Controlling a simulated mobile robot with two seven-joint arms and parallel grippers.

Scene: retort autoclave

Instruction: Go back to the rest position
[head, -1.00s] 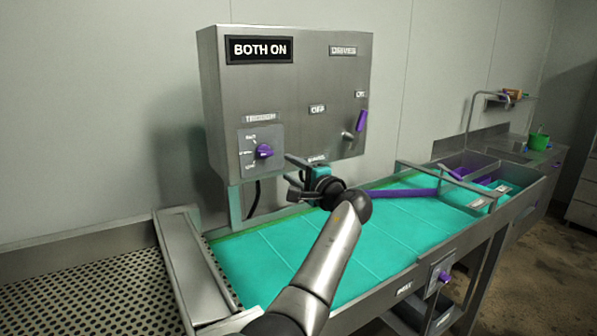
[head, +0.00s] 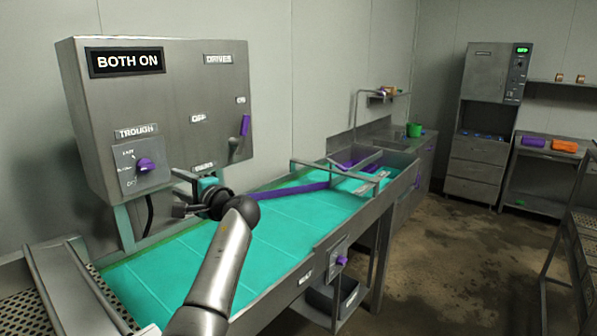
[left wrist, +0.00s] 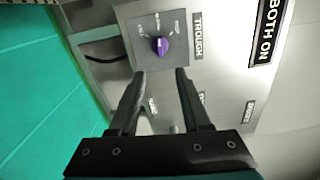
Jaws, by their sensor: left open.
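My left gripper (head: 184,193) is in front of the grey control box, just right of and below the purple trough knob (head: 146,165). In the left wrist view the two fingers of the left gripper (left wrist: 160,85) stand apart with nothing between them. The purple knob (left wrist: 160,46) shows beyond the fingertips, clear of them. The control box (head: 165,110) carries a "BOTH ON" sign (head: 124,61) and a purple drives lever (head: 245,125) at its right side. My right gripper is not in view.
A teal conveyor belt (head: 205,265) runs below my left arm, with a purple diverter bar (head: 290,192) across it. A sink counter with a green cup (head: 414,130) is behind. A tall steel cabinet (head: 490,110) stands at the back right. The floor (head: 450,250) right of the conveyor is open.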

